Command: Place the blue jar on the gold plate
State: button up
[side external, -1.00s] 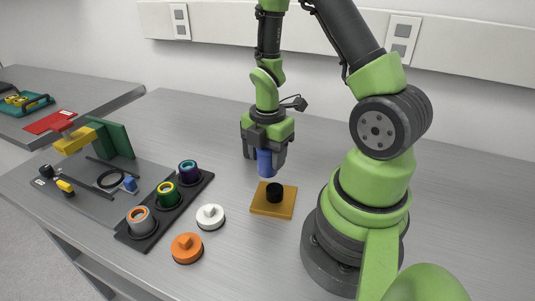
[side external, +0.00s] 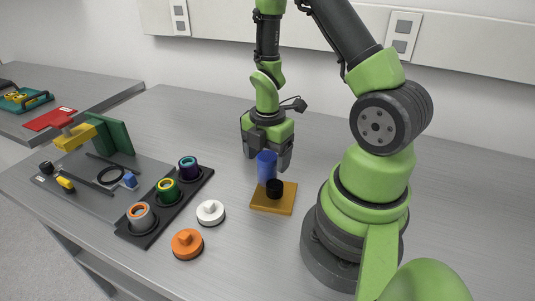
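The blue jar (side external: 266,166) is upright below and between the fingers of my gripper (side external: 267,158). Its rim now shows clear of the gripper's body, and the fingers appear spread, with a gap beside the jar. The gold plate (side external: 262,203) lies flat on the bench, with a short black cylinder (side external: 274,189) on it. The jar's base is at the plate's back-left edge in the picture, partly behind the black cylinder. I cannot tell whether the jar touches the plate or is in the air behind it.
A dark rack (side external: 139,239) holds a row of cups with coloured rings on the left. A white knobbed disc (side external: 210,213) and an orange one (side external: 187,244) lie near it. A grey mat (side external: 88,198) with small tools is farther left.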

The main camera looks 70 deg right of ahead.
aim_at(267, 156)
notch_tip(267, 156, up, 13)
jog(key=s+a+r+m+t+y, duration=0.1)
jog(key=s+a+r+m+t, duration=0.2)
jog(key=a+r+m, duration=0.3)
jog(key=s+a+r+m+t+y, duration=0.1)
jog(key=s+a+r+m+t, duration=0.2)
jog(key=m, duration=1)
jog(key=shift+a+r+m+t, duration=0.4)
jog(key=shift+a+r+t, duration=0.2)
jog(key=shift+a+r, duration=1.05)
jog(key=shift+a+f, duration=0.1)
jog(key=shift+f, duration=0.05)
